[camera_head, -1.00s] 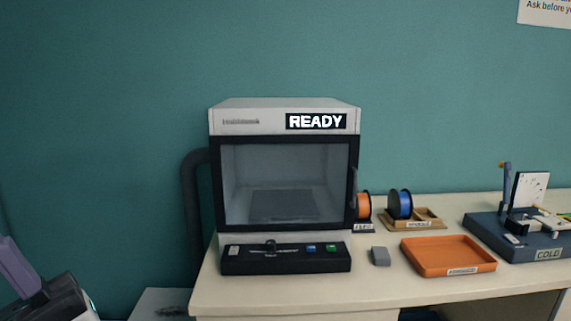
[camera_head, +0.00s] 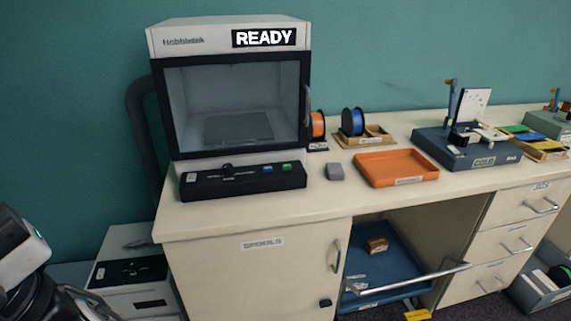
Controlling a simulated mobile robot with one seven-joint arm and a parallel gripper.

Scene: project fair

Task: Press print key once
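The 3D printer (camera_head: 230,100) stands at the left end of the cream bench. Its display (camera_head: 264,38) reads READY, its door is closed, and the chamber looks empty apart from a dark plate. A black control panel (camera_head: 243,184) lies along its front base. The panel has a pale key at its left end, a dark knob, a blue key (camera_head: 267,168) and a green key (camera_head: 287,167) at its right. The key labels are too small to read. Part of my arm shows at the lower left; my gripper's fingertips are not visible, and nothing touches the panel.
Orange and blue (camera_head: 352,121) spools stand behind. A navy base (camera_head: 466,148) marked COLD is farther right. Below are a SPOOLS cupboard (camera_head: 260,270), a blue pull-out tray and drawers (camera_head: 513,239).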

